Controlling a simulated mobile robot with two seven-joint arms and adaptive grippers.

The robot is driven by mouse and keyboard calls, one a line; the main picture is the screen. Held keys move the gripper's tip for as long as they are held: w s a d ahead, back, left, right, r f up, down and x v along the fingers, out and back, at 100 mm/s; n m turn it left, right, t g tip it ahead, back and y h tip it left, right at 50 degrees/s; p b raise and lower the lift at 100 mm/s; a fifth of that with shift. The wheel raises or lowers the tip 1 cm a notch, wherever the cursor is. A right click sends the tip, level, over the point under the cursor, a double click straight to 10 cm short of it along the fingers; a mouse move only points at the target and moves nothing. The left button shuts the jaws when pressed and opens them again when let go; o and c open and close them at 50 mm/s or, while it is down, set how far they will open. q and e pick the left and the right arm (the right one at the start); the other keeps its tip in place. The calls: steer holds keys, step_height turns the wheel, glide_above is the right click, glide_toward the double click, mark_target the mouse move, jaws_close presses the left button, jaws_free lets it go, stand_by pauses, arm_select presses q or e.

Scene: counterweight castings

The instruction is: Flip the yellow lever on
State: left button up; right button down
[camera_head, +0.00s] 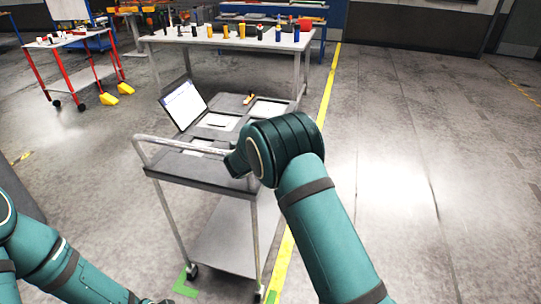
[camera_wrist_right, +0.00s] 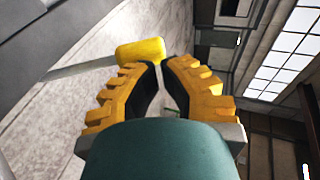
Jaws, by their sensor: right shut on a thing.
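The yellow lever shows in the right wrist view as a thick yellow grip (camera_wrist_right: 140,50) on a grey rod that runs off to the left. My right gripper (camera_wrist_right: 163,68) has its orange, black-padded fingers drawn together at the tips, with the grip's right end at them. It is shut on the lever, though the contact itself is partly hidden by the fingers. In the head view my right arm's wrist hides the right gripper, and I cannot make out the lever there. My left arm is at the lower left, and its gripper fingers are out of frame.
A grey cart (camera_head: 185,178) with a push handle stands left of my right arm, carrying a tilted screen (camera_head: 184,105) and a small orange object (camera_head: 249,98). Behind it is a table (camera_head: 175,39) with several bottles and tools. A red-legged table (camera_head: 72,41) stands far left. The floor at right is open.

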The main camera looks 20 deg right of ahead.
step_height(320, 180, up, 8)
steer(key=shift+f, duration=0.25)
